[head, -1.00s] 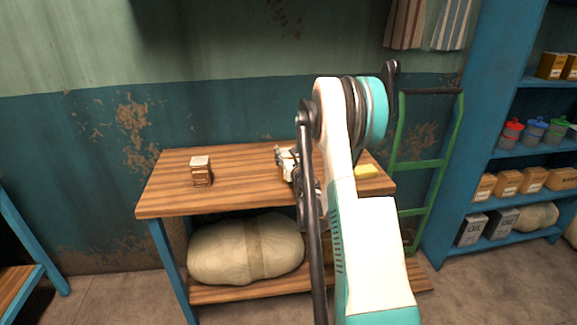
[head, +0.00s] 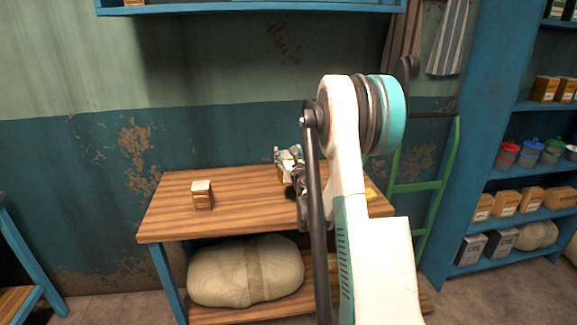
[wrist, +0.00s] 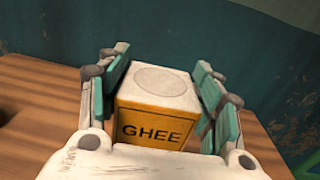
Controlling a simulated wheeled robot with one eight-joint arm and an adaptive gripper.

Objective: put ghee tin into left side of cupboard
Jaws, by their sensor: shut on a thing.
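The ghee tin (wrist: 157,105) is a yellow-orange box with a pale top and the word GHEE on its side. It sits between the teal pads of my gripper (wrist: 165,90) in the wrist view, and my gripper is shut on it. In the head view my gripper (head: 289,160) is over the right half of the wooden table, with the tin mostly hidden behind my arm.
A small brown box with a pale top (head: 202,196) stands on the left of the table (head: 170,215). A yellow item (head: 371,194) lies at the right, partly hidden. A sack (head: 245,270) lies below. A green trolley (head: 440,185) and stocked blue shelves (head: 480,130) stand right.

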